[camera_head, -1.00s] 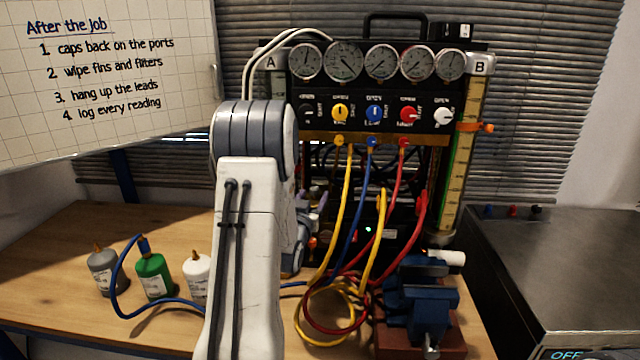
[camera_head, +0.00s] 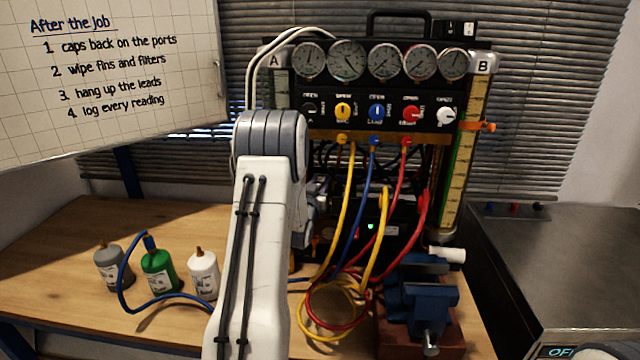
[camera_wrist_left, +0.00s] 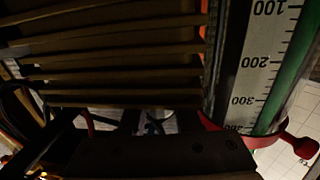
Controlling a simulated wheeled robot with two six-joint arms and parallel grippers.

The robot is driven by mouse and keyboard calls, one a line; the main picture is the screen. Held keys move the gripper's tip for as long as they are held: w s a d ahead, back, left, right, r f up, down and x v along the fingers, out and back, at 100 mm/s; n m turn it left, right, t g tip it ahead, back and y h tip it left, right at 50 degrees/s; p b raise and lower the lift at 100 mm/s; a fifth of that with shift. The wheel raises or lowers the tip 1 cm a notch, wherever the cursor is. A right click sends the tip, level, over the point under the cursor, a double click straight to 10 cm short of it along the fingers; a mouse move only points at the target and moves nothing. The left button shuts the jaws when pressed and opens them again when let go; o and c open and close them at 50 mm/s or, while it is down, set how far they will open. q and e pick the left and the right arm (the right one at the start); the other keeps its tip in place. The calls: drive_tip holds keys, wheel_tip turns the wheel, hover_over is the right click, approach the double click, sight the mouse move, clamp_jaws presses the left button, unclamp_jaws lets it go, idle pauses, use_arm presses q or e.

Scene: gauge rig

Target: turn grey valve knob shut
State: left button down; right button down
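A row of valve knobs sits on the black gauge panel (camera_head: 395,90) in the head view. The leftmost knob (camera_head: 311,108) is dark, and the rightmost knob (camera_head: 446,116) is white to light grey. I cannot tell for certain which is the grey one. Yellow (camera_head: 343,111), blue (camera_head: 377,112) and red (camera_head: 411,113) knobs sit between them. My left gripper (camera_head: 320,187) is mostly hidden behind my left arm, in front of the rig below the panel's left part and apart from the knobs. Its fingers cannot be made out. No knob shows in the left wrist view. My right gripper is not seen.
Yellow, blue and red hoses (camera_head: 366,200) hang below the panel. A blue vise (camera_head: 422,300) stands at the front right. Grey (camera_head: 112,268), green (camera_head: 158,272) and white (camera_head: 203,275) bottles stand at left. A green scale tube (camera_wrist_left: 289,75) fills the wrist view's right side.

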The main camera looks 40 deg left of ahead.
use_arm(q)
drive_tip(key=shift+h, duration=0.3)
drive_tip(key=shift+f+m+t+h+b, duration=0.1)
drive_tip(key=shift+m+t+h+b, duration=0.3)
drive_tip(key=shift+m+h+b, duration=0.15)
drive_tip(key=shift+w+d+m+h, duration=0.1)
drive_tip(key=shift+d+m+h, duration=0.15)
drive_tip(key=shift+m+h, duration=0.7)
drive_tip(key=h, duration=0.1)
drive_tip(key=m+h, duration=0.1)
drive_tip(key=shift+d+t+h, duration=0.2)
drive_tip(key=shift+t+h, duration=0.2)
drive_tip(key=shift+d+m+h, duration=0.25)
drive_tip(key=shift+m+h, duration=0.6)
drive_tip(key=shift+h, duration=0.4)
drive_tip(key=shift+d+m+h, duration=0.2)
drive_tip(key=shift+m+h, duration=0.65)
drive_tip(key=shift+h, duration=0.4)
drive_tip(key=shift+d+g, duration=0.1)
drive_tip(key=shift+g, duration=0.2)
drive_tip(key=c, duration=0.6)
unclamp_jaws()
